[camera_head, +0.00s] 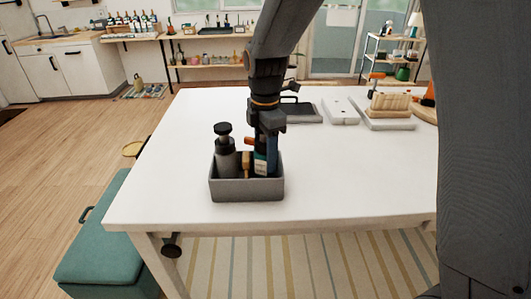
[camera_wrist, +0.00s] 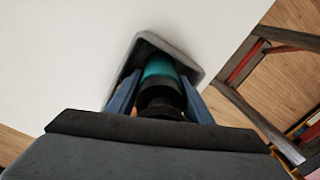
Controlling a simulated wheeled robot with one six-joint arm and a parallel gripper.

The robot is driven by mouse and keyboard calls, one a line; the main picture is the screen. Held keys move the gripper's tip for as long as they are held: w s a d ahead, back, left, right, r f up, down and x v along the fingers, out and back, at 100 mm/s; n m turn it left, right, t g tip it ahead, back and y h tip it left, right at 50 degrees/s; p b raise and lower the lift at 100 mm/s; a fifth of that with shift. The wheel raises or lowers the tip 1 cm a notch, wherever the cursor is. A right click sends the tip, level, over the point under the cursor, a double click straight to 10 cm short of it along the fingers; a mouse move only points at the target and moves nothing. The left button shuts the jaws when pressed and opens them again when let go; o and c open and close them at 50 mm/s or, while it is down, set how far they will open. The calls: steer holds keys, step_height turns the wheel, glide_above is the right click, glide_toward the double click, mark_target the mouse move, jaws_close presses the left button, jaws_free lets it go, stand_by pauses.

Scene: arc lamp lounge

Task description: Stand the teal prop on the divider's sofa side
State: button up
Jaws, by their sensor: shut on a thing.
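The teal prop looks like a teal bottle (camera_head: 260,167) with a pale label, standing in a grey caddy (camera_head: 246,189) near the front left of the white table. My gripper (camera_head: 266,148) comes down from above and is shut on it. In the wrist view the teal bottle (camera_wrist: 160,68) with its black cap sits between my two blue fingers (camera_wrist: 158,92), inside the grey caddy rim (camera_wrist: 192,58). The bottle's lower part is hidden by the caddy wall. I cannot make out a divider or which compartment the bottle is in.
A grey bottle with a black top (camera_head: 225,155) stands at the caddy's left. A tan item (camera_head: 246,166) is beside the teal bottle. A teal bench (camera_head: 98,235) is left of the table (camera_head: 335,180). Trays and a wooden rack (camera_head: 389,103) are at the back right.

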steer(key=shift+f, duration=0.1)
steer(key=o, duration=1.5)
step_height(320, 180, up, 12)
steer(key=b, duration=0.3)
steer(key=s+d+f+m+t, duration=0.1)
steer(key=s+d+f+m, duration=1.4)
steer(key=m, duration=0.7)
steer(key=shift+f, duration=0.95)
